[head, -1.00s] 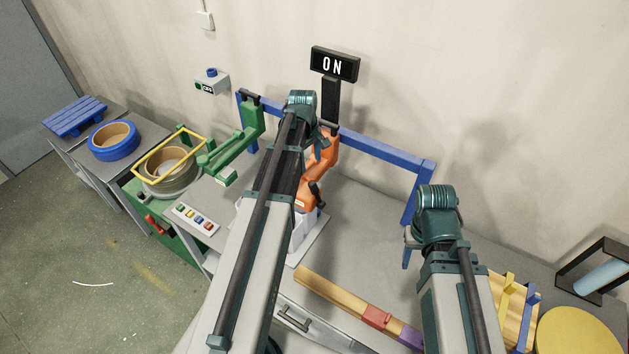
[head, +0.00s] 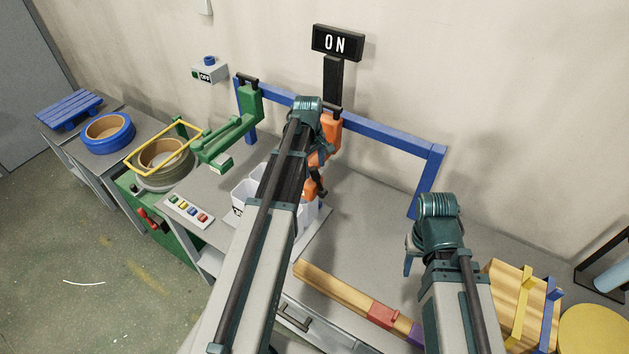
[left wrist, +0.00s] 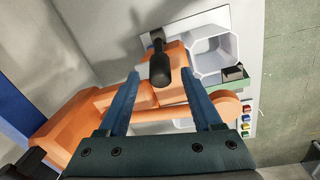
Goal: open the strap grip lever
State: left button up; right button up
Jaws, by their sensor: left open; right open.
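The orange strap tool (head: 330,128) stands on the bench behind my left arm, which hides much of it. It also shows in the left wrist view (left wrist: 105,103), with a black-handled lever (left wrist: 160,62) at its head. My left gripper (left wrist: 160,78) is open. In that view its blue fingers lie to either side of the black handle; I cannot tell whether they touch it. In the head view my left forearm covers most of the gripper. My right gripper (head: 408,262) is open, partly hidden by its wrist, over the right of the bench, apart from the tool.
A green tool (head: 235,130) with a black handle stands to the left. White bins (head: 245,193) sit beside the orange tool, with a button strip (head: 188,210) nearby. A blue frame (head: 390,137) runs behind. A wooden bar (head: 340,288) lies in front. An ON sign (head: 337,43) hangs above.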

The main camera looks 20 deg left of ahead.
aim_at(318, 180)
pick_arm(q)
jog(key=f+b, duration=0.2)
jog(key=f, duration=0.1)
jog(key=shift+w+f, duration=0.2)
jog(key=shift+f, duration=0.05)
pick_arm(e)
notch_tip(318, 180, down, 3)
jog(key=shift+f, duration=0.2)
pick_arm(q)
grip_shut()
dwell(0.9)
